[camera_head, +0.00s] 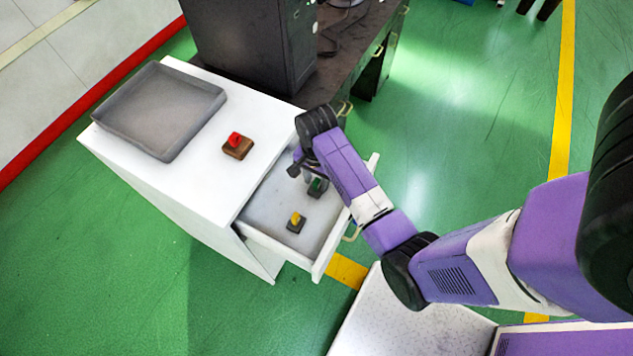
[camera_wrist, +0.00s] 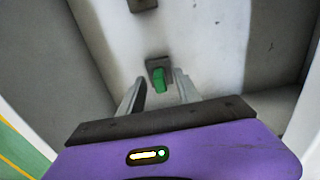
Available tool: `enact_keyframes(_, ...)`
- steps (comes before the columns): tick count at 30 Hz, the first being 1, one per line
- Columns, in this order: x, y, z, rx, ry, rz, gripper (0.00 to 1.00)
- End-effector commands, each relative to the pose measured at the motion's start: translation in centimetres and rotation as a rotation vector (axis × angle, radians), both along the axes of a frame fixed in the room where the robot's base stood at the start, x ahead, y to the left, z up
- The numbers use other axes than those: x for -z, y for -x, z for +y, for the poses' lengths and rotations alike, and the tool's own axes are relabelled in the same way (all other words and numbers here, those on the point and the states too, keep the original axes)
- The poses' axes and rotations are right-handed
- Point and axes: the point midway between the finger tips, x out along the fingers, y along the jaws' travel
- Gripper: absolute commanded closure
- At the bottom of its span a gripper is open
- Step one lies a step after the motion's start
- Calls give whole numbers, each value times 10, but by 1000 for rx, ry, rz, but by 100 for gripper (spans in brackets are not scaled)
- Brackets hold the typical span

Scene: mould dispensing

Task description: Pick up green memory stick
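The green memory stick (camera_head: 317,184) stands in a small dark block (camera_head: 315,193) inside the open drawer (camera_head: 270,212). In the wrist view the green memory stick (camera_wrist: 159,80) shows just beyond my fingertips, with the dark block (camera_wrist: 158,64) behind it. My gripper (camera_wrist: 160,79) is open, with one finger to each side of the stick in the picture and a gap on both sides. In the head view my gripper (camera_head: 303,167) hangs over the drawer close to the stick. I cannot tell the exact height between fingertips and stick.
A yellow piece (camera_head: 296,217) on a dark block is in the drawer nearer its front. A red piece (camera_head: 235,138) on a brown block (camera_head: 238,149) and an empty grey tray (camera_head: 160,110) are on the white cabinet top (camera_head: 190,168). A dark computer case (camera_head: 250,45) stands behind.

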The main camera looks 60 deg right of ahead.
Motion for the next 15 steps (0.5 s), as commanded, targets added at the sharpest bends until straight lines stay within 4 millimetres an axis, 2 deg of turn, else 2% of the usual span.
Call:
enact_keyframes(3,7,0,0,0,0,0,60)
enact_keyframes(10,8,0,0,0,1,0,62)
enact_keyframes(15,8,0,0,0,1,-1,95)
